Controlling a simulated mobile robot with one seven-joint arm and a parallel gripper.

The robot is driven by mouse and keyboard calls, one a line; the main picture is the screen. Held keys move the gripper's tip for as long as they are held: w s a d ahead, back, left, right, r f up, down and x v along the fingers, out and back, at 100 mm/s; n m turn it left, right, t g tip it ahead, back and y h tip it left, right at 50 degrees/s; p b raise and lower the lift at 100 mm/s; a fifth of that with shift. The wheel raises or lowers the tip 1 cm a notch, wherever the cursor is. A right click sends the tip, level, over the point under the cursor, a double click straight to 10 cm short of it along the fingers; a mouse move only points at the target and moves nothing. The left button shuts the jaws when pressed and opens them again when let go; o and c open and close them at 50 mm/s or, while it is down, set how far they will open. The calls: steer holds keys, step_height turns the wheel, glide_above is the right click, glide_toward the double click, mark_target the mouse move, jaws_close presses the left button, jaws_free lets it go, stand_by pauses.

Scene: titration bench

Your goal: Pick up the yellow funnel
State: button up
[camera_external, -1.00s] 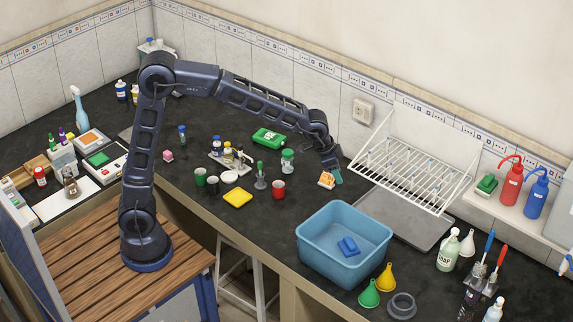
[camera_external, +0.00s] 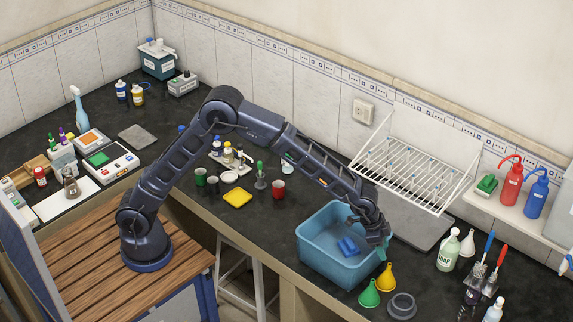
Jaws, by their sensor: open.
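The yellow funnel (camera_external: 386,278) stands on the dark bench just right of the blue basin, wide end down with its spout up. A green funnel (camera_external: 370,294) stands next to it on the near left. My gripper (camera_external: 383,252) hangs over the right rim of the basin, just above and behind the yellow funnel, and is apart from it as far as I can see.
The blue basin (camera_external: 320,253) holds a blue sponge (camera_external: 347,246). A grey ring (camera_external: 402,305) lies right of the funnels. A soap bottle (camera_external: 449,250), a white funnel (camera_external: 467,246) and a brush holder (camera_external: 474,290) stand further right. A drying rack (camera_external: 415,172) is behind.

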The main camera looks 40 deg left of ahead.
mark_target(389, 264)
steer(key=shift+x, duration=4.25)
jaws_close()
